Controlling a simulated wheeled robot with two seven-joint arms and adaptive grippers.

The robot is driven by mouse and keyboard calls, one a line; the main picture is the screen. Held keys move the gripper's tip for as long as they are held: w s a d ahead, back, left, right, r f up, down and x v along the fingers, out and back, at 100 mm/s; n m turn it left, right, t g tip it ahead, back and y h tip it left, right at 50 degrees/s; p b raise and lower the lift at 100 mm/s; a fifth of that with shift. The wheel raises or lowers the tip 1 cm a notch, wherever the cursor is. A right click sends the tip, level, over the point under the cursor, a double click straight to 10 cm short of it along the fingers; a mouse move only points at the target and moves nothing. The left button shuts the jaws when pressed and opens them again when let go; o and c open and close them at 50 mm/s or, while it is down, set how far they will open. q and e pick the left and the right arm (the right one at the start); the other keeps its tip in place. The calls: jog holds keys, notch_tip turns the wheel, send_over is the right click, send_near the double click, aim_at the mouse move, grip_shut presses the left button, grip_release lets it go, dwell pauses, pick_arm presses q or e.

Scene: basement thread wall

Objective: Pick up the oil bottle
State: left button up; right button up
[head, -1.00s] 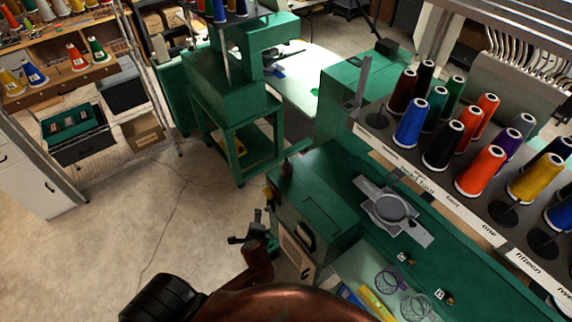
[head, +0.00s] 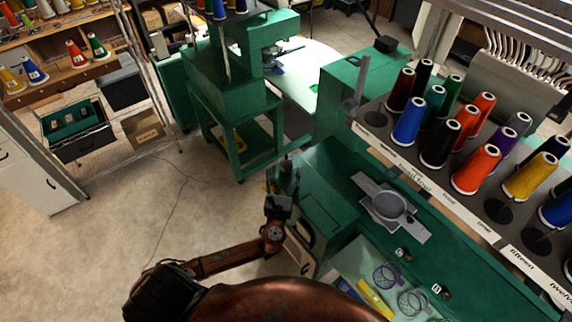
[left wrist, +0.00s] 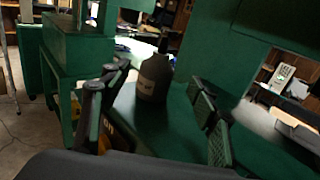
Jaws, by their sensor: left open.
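In the left wrist view a dark brown bottle (left wrist: 154,80) with a narrow neck and a faint label stands upright on the green machine bed (left wrist: 160,124). My left gripper (left wrist: 160,84) is open. Its two fingers reach forward on either side of the bottle in the picture, and the bottle looks a little beyond the fingertips. I see no contact. In the head view my left gripper (head: 284,182) is at the left end of the front green machine; I cannot make out the bottle clearly there. My right gripper is not in view.
A thread rack (head: 440,170) with several coloured cones overhangs the green machine (head: 335,175) on the right. Another green machine stand (head: 235,115) is behind. A grey hoop fixture (head: 388,205) and a yellow tool (head: 375,298) lie nearer. The floor at left is clear.

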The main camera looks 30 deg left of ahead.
aim_at(285, 168)
pick_arm(q)
jog(key=x, duration=0.4)
jog(key=p+x, duration=0.1)
jog(key=x, duration=0.1)
jog(key=shift+s+a+f, duration=0.1)
jog(key=shift+f, duration=0.25)
jog(key=shift+c, duration=0.2)
jog(key=c, duration=1.3)
